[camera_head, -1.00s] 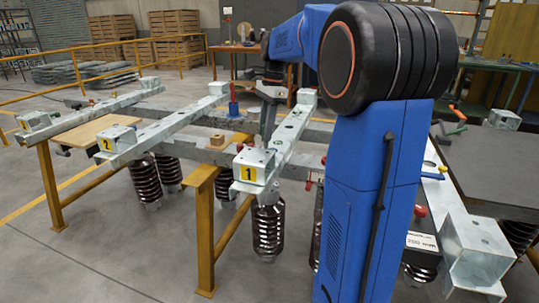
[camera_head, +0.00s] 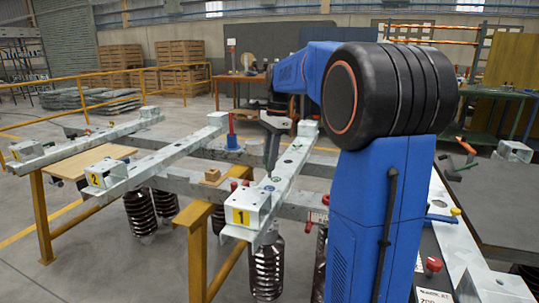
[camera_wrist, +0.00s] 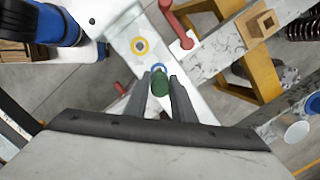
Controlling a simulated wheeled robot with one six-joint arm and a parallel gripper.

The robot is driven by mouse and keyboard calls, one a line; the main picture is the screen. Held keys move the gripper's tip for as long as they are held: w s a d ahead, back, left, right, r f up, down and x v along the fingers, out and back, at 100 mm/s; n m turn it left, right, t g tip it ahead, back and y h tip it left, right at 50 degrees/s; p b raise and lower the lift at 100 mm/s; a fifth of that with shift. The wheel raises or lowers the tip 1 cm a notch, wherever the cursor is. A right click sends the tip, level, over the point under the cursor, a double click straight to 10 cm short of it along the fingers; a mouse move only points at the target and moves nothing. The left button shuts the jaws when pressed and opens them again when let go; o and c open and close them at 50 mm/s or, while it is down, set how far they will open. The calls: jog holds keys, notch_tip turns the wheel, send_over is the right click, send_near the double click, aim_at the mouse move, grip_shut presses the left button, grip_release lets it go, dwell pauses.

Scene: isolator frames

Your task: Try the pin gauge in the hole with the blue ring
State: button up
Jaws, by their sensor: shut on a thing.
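The pin gauge (camera_wrist: 160,87) shows a green handle between the two fingers of my gripper (camera_wrist: 162,78) in the wrist view. My gripper is shut on it. In the head view, my gripper (camera_head: 271,168) points down over the pale beam marked 1. The blue ring (camera_wrist: 158,68) shows in the wrist view right at the far side of the green handle, partly covered by it. The pin's tip is hidden, so I cannot tell whether it is in the hole. A yellow ring (camera_wrist: 139,45) lies farther along the same beam.
A red-handled clamp (camera_wrist: 176,24) stands beside the beam in the wrist view. A wooden block (camera_head: 212,176) sits on the cross rail. A blue part with a red top (camera_head: 232,138) stands farther back. A dark table (camera_head: 492,205) is at the right.

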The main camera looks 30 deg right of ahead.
aim_at(270, 177)
jog(key=shift+f, duration=1.05)
jog(key=shift+f, duration=2.7)
dwell(1.4)
jog(key=shift+r, duration=3.8)
